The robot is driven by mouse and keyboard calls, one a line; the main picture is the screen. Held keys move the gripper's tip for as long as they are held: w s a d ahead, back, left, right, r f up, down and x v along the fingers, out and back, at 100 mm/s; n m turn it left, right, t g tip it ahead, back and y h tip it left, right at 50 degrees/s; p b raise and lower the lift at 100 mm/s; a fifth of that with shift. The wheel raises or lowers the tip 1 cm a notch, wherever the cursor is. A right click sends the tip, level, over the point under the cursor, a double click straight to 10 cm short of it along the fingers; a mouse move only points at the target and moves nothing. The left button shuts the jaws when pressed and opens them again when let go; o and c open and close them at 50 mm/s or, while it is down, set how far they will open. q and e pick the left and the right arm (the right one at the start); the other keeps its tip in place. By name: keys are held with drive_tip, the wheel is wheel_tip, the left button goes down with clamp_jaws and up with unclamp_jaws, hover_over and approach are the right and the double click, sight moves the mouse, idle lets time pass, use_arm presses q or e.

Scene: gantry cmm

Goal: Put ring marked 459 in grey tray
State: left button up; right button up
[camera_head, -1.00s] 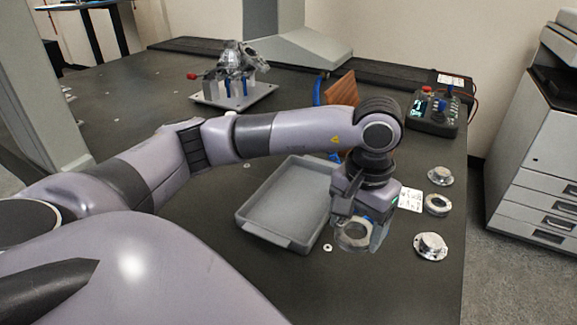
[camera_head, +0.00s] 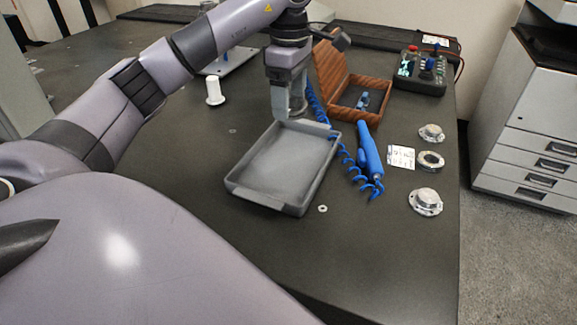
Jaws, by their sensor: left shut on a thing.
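The grey tray (camera_head: 235,186) lies on the dark table in the middle of the view, and its inside looks empty. My left gripper (camera_head: 290,108) points down at the tray's far edge, with its fingertips above or just behind the rim. It is shut on a ring, which is mostly hidden by the fingers; its marking cannot be read. Several metal ring-like parts stand at the right: a flanged one (camera_head: 431,132), a flat ring (camera_head: 430,160) and a larger flanged one (camera_head: 425,201). No number on them is legible. My right gripper is not in view.
A blue handheld tool (camera_head: 369,151) with a coiled cable lies right of the tray, beside a white label card (camera_head: 401,157). An open wooden box (camera_head: 345,92) and a control box (camera_head: 421,72) stand behind. A white spool-like piece (camera_head: 214,92) stands left.

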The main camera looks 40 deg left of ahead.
sight(289, 182)
use_arm(q)
wheel_tip(289, 182, down, 20)
drive_tip(key=shift+r+b, duration=0.25)
drive_tip(key=shift+b, duration=0.75)
drive_tip(key=shift+f, duration=0.25)
drive_tip(key=o, duration=1.5)
drive_tip(key=shift+r, duration=0.15)
wheel_tip(289, 182, up, 12)
drive_tip(key=p, duration=0.1)
drive_tip(key=shift+s, duration=0.1)
